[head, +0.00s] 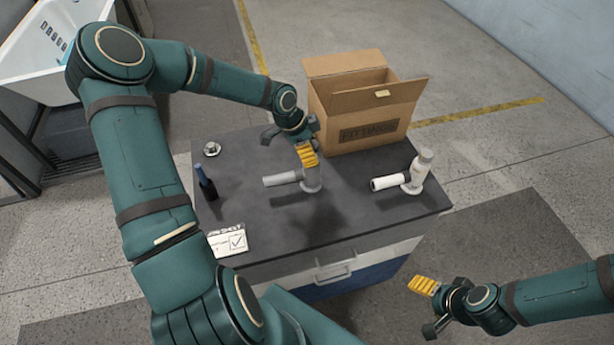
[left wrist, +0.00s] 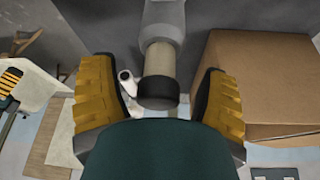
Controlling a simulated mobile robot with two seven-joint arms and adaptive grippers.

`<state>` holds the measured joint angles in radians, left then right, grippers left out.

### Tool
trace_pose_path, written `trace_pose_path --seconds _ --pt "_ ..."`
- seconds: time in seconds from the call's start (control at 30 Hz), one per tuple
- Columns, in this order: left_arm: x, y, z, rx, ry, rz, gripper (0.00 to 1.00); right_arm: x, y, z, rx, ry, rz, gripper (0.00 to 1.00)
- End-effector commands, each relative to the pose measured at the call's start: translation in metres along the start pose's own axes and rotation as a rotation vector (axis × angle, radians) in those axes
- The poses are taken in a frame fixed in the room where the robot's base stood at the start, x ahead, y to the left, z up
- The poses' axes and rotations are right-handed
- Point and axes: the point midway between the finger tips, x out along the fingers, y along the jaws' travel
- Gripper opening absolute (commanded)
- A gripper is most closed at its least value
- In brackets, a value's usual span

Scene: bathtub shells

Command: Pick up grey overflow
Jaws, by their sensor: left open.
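The grey overflow (head: 282,180) lies on the dark top of the cabinet, its pipe pointing left and its upright part at the right end. My left gripper (head: 289,150) is open just above and behind it in the head view. In the left wrist view, a grey fitting with a beige section and black end (left wrist: 158,92) shows between the two yellow finger pads, apart from both. My right gripper (head: 428,308) is open and empty, off the cabinet's front right corner.
A white overflow (head: 404,178) stands at the right of the cabinet top (head: 345,215). An open cardboard box (head: 368,128) stands at the back.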

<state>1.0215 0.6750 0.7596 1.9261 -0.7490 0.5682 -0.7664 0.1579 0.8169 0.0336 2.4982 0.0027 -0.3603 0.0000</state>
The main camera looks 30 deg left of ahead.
Motion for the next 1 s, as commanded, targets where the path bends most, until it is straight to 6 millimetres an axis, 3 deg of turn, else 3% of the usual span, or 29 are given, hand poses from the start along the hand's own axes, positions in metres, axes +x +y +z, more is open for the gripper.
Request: trace_pose_path --seconds 0.13,0.4,0.6,1.0 --pt "0.0132 0.0002 0.0003 0.001 -0.001 0.0 0.75 0.0014 0.0006 0.0002 0.0 0.0 0.0 0.7" --pt "0.0141 0.0001 0.0004 0.0 -0.001 -0.001 0.72 0.0013 0.0005 0.0002 0.0 0.0 0.0 0.7" --pt "0.014 0.0001 0.0005 0.0 -0.001 -0.001 0.02 0.0013 0.0005 0.0002 0.0 0.0 0.0 0.7" --pt "0.0129 0.0 -0.0001 0.001 -0.001 -0.001 0.0 0.0012 0.0005 0.0001 0.0 0.0 0.0 0.7"
